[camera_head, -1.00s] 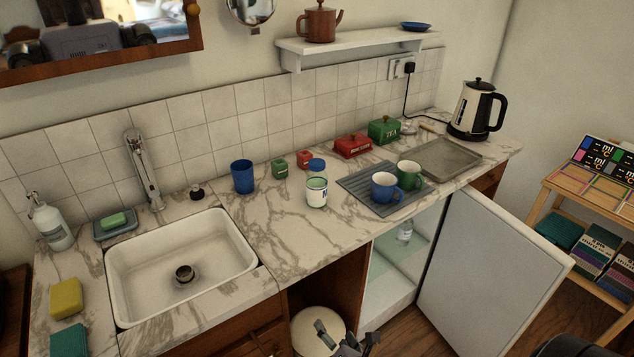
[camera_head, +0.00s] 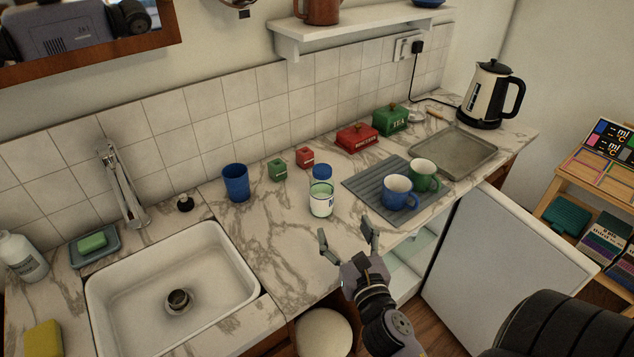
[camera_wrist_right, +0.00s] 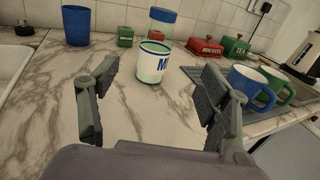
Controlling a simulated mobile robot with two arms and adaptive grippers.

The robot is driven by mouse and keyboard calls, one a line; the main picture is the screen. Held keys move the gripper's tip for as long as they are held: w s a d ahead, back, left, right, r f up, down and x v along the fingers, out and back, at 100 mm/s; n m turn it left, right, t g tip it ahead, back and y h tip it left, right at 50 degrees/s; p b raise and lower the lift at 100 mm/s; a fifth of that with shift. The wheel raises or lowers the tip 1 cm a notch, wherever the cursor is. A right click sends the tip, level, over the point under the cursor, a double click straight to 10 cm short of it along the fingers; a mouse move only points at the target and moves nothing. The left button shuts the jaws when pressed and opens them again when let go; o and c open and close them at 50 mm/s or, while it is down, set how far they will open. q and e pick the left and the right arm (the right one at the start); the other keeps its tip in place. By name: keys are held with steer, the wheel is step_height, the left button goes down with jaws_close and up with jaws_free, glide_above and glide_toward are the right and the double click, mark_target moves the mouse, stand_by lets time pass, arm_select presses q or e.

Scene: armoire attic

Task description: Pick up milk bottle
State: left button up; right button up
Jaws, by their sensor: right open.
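The milk bottle (camera_head: 321,200) stands upright on the marble counter. It has a blue cap, a clear upper part and a white label with a blue "M" that shows in the right wrist view (camera_wrist_right: 153,64). My right gripper (camera_head: 348,229) is open and empty, just in front of the bottle near the counter's front edge. In the right wrist view its fingers (camera_wrist_right: 160,80) are spread wide, with the bottle ahead between them and not touched. My left gripper is not in view.
A blue cup (camera_head: 236,183) and small green (camera_head: 278,171) and red (camera_head: 305,158) boxes stand around the bottle. A grey mat (camera_head: 362,188) with blue (camera_head: 397,193) and green (camera_head: 423,175) mugs lies right. The fridge door (camera_head: 500,255) is open below; the sink (camera_head: 110,310) is left.

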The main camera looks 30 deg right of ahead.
steer(key=p, duration=0.2)
glide_toward(325, 192)
steer(key=w+d+r, duration=0.1)
steer(key=w, duration=0.3)
steer(key=x, duration=0.2)
steer(key=shift+w+d+p, duration=0.25)
steer(key=shift+d+p, duration=0.05)
steer(key=shift+d, duration=0.1)
steer(key=shift+x, duration=0.8)
steer(key=x, duration=0.2)
steer(key=f+p+x, duration=0.1)
steer(key=x, duration=0.1)
steer(key=shift+w+a, duration=0.15)
steer(key=shift+w, duration=0.2)
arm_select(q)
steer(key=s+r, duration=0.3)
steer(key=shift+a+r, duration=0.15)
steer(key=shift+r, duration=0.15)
arm_select(e)
steer(key=shift+s, duration=0.1)
steer(key=shift+c, duration=0.3)
steer(key=c, duration=1.3)
steer(key=shift+c, duration=0.5)
